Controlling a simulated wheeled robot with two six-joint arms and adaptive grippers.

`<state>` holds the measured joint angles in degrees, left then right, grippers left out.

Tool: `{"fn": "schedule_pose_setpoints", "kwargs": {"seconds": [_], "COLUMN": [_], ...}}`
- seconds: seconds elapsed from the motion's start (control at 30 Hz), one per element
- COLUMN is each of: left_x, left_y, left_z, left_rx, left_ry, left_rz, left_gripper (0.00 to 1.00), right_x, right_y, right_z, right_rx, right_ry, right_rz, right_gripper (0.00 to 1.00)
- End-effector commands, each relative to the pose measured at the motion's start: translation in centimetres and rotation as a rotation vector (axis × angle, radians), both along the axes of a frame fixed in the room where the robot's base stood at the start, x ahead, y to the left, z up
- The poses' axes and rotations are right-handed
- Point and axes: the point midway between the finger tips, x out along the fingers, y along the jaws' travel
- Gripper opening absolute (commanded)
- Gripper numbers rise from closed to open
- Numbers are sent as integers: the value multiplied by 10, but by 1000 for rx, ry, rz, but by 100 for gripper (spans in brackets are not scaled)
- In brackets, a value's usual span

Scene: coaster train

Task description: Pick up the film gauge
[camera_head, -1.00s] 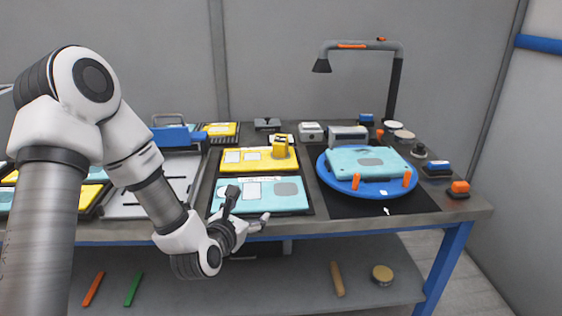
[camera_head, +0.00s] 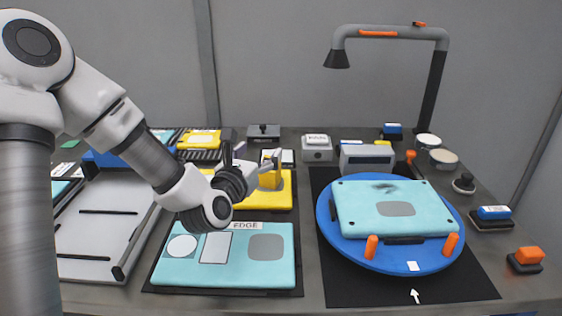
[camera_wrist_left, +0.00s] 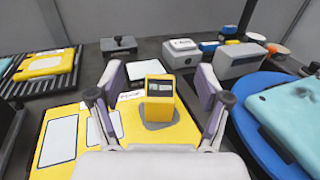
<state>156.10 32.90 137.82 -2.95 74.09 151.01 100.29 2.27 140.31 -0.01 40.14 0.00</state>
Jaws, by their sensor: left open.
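The film gauge, a small yellow block with a dark display, stands on the grey oval patch of the yellow panel in the left wrist view (camera_wrist_left: 160,104). It also shows in the head view (camera_head: 270,178), partly hidden by my left gripper (camera_head: 249,166). The yellow panel (camera_head: 276,200) lies behind a teal panel marked EDGE. In the left wrist view my left gripper (camera_wrist_left: 158,88) is open, with one finger on each side of the gauge in the picture. I see no contact with it. My right gripper is not in view.
The EDGE panel (camera_head: 225,273) lies in front. A blue turntable (camera_head: 329,228) bearing another teal panel (camera_head: 358,221) with orange pegs stands to the right. A grey box (camera_head: 367,159), a small labelled device (camera_head: 317,149) and a lamp arm (camera_head: 437,75) are behind. A grey tray (camera_head: 93,235) is left.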

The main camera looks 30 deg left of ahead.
Motion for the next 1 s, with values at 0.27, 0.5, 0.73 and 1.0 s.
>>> {"fn": "schedule_pose_setpoints", "kwargs": {"seconds": [0.27,0.5,0.73,1.0], "left_x": [-1,21,55,73], "left_y": [-1,4,11,14], "left_z": [-62,-79,-78,-79], "left_rx": [0,2,3,0], "left_ry": [8,1,0,1], "left_rz": [-1,0,-1,-1], "left_gripper": [77,77,77,77], "right_x": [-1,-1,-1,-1], "right_y": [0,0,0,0], "right_z": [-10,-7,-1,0], "right_rx": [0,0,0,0], "right_ry": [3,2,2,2], "right_rz": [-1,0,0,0], "right_gripper": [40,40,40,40]}}
